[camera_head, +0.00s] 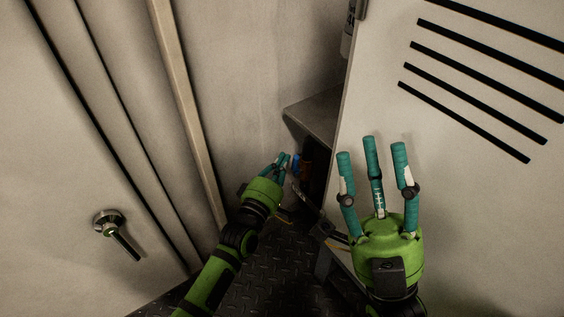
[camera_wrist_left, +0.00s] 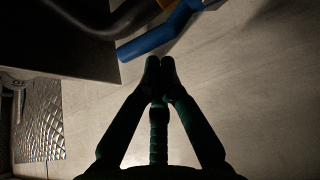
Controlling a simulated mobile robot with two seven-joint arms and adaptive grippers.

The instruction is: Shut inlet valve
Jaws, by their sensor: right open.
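A blue bar or lever (camera_wrist_left: 150,40) crosses the top of the left wrist view, just beyond my fingertips; I cannot tell if it is the inlet valve's handle. In the head view a small blue part (camera_head: 296,162) shows in the dark gap beside the cabinet, mostly hidden. My left gripper (camera_head: 283,160) is beside this gap. In the left wrist view its fingertips (camera_wrist_left: 160,66) are together with nothing seen between them, close below the blue bar. My right gripper (camera_head: 371,152) is open and empty, fingers up, in front of the cabinet panel.
The slotted cabinet panel (camera_head: 470,180) fills the right side. A grey ledge (camera_head: 318,112) juts out above the gap. A door with a lever handle (camera_head: 120,235) stands at left. An orange-red part (camera_head: 307,172) sits in the gap. The floor is dark tread plate (camera_head: 270,280).

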